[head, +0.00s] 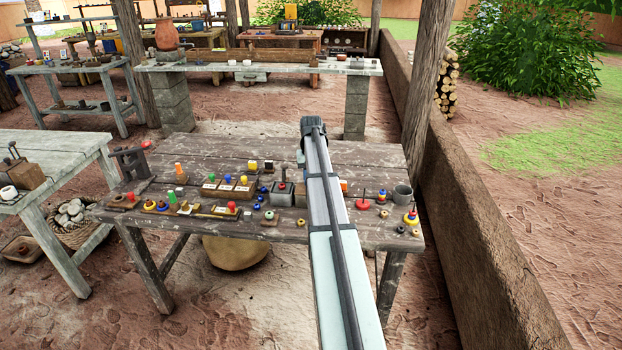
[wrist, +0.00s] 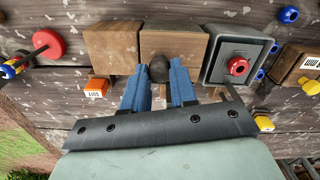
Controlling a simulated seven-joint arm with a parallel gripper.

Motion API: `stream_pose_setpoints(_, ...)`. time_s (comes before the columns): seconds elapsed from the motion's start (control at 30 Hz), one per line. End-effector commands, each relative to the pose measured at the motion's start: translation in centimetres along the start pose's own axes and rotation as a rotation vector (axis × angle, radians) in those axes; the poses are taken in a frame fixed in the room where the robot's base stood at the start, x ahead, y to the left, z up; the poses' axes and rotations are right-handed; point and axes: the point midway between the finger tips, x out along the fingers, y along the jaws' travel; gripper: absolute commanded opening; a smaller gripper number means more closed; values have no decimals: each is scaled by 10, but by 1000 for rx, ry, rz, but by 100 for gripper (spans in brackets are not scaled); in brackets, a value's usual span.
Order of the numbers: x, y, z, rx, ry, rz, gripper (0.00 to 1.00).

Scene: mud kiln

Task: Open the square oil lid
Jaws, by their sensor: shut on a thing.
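A square wooden box top (wrist: 182,44) with a dark round knob (wrist: 158,68) lies at the centre of the wrist view; I take it for the square oil lid. My gripper (wrist: 157,88) has its two blue fingers on either side of the knob, shut on it. The lid appears level on its box; I cannot tell whether there is a gap under it. In the head view my arm hides the fingers and most of this box.
A grey square box with a red knob (wrist: 238,66) stands close on the right in the wrist view. Another wooden block (wrist: 110,45) adjoins on the left. A red disc with a rod (wrist: 48,44) lies farther left. Small coloured pieces crowd the wooden table (head: 345,160), whose far side is clearer.

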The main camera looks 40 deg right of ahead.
Motion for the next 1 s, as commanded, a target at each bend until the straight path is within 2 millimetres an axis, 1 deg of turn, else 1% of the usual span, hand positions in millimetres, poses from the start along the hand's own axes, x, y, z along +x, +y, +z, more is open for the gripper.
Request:
stream_pose_setpoints(0.27,0,0,0,0,0,-1,0)
stream_pose_setpoints(0.4,0,5,1,1,0,-1,0)
stream_pose_setpoints(0.47,0,11,3,2,0,-1,0)
stream_pose_setpoints(0.57,0,28,7,3,0,-1,0)
stream_pose_setpoints(0.7,0,56,13,3,0,0,0)
stream_pose_setpoints(0.8,0,72,17,3,0,0,0)
stream_pose_setpoints(0.9,0,79,18,1,0,0,0)
stream_pose_setpoints(1.0,0,79,18,0,0,0,0)
